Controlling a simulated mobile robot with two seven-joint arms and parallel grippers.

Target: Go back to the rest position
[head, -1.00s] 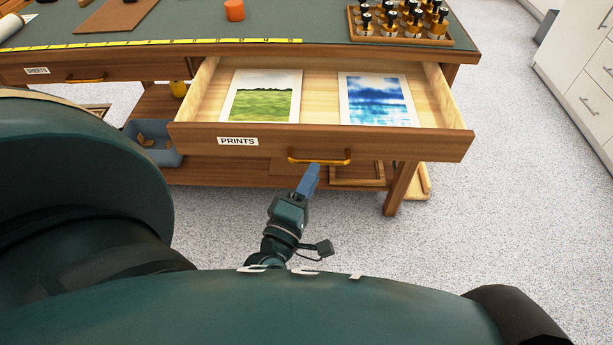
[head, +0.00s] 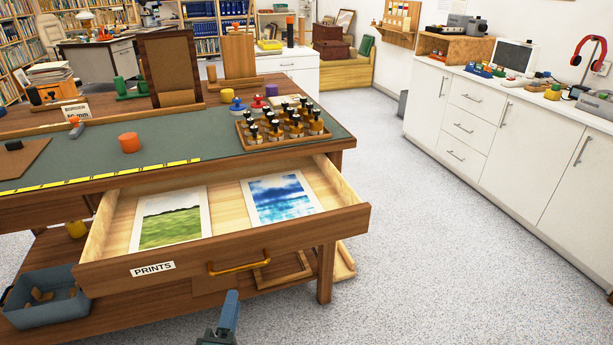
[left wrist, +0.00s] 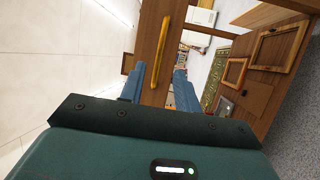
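The drawer labelled PRINTS (head: 330,222) is pulled open, with a gold bar handle (head: 240,266) on its front. Inside lie a green landscape print (head: 172,220) on the left and a blue seascape print (head: 281,197) on the right, apart and flat. My left gripper (head: 231,296) is just below and in front of the handle in the head view. In the left wrist view its two blue fingers (left wrist: 159,88) stand apart with nothing between them, and the handle (left wrist: 163,50) lies beyond the tips. My right gripper is in neither current view.
The workbench (head: 215,150) carries a tray of bottles (head: 282,128) and an orange cylinder (head: 129,143). A grey bin (head: 45,296) and wooden frames sit low beneath it. White cabinets (head: 500,140) line the right. Open speckled floor lies between bench and cabinets.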

